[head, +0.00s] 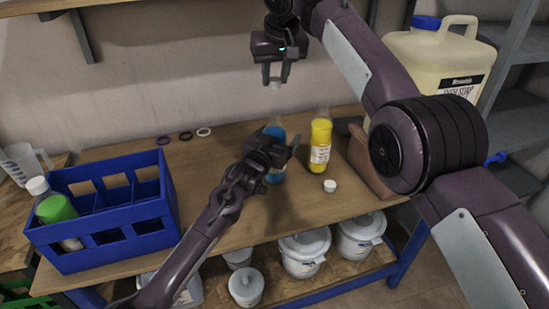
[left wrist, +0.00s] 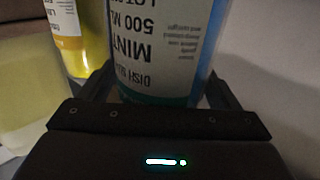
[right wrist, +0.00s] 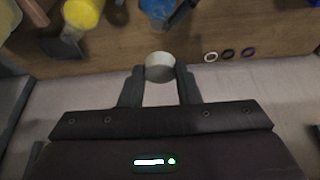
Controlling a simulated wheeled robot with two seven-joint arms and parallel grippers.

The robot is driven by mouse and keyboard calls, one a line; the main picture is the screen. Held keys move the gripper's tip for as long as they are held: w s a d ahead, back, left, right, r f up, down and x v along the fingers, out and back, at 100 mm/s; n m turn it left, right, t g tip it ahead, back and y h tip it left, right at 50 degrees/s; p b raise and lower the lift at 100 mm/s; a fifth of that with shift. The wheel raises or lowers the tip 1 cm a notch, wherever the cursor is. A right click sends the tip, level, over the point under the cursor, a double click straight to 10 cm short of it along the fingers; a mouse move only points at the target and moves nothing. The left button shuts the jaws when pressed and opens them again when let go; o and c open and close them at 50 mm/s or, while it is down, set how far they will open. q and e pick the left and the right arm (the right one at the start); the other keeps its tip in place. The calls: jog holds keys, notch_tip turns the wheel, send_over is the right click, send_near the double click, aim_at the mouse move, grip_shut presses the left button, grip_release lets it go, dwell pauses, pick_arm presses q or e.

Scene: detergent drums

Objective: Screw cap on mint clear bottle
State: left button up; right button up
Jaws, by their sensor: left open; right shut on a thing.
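The mint bottle (head: 274,131) stands on the table, with blue liquid showing and its clear upper part faint against the wall. My left gripper (head: 280,150) is open around it. In the left wrist view the mint bottle (left wrist: 160,45), labelled "MINT 500 ML", fills the space between the fingers; whether they touch it I cannot tell. My right gripper (head: 275,82) is shut on a white cap (right wrist: 160,66) and holds it high above the bottle, clear of it. The cap also shows small below the fingers in the head view (head: 275,86).
A yellow bottle (head: 320,145) stands right of the mint bottle, a second white cap (head: 330,186) before it. A blue crate (head: 105,240) holding a green bottle (head: 56,209) is at left. Several rings (head: 185,136) lie at the back. A large jug (head: 435,60) stands at right.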

aim_at(276, 88)
pick_arm(q)
jog(key=c, duration=1.5)
pick_arm(e)
jog(key=shift+s+f, duration=0.1)
jog(key=shift+f, duration=2.35)
jog(key=shift+f, duration=0.1)
jog(key=shift+f, duration=0.8)
jog(key=shift+f, duration=0.55)
pick_arm(q)
grip_shut()
pick_arm(e)
jog(key=m+h, duration=0.1)
jog(key=m, duration=0.3)
jog(key=shift+a+h, duration=0.2)
jog(key=shift+h, duration=0.2)
jog(key=shift+m+h, duration=0.4)
jog(key=shift+m, duration=0.8)
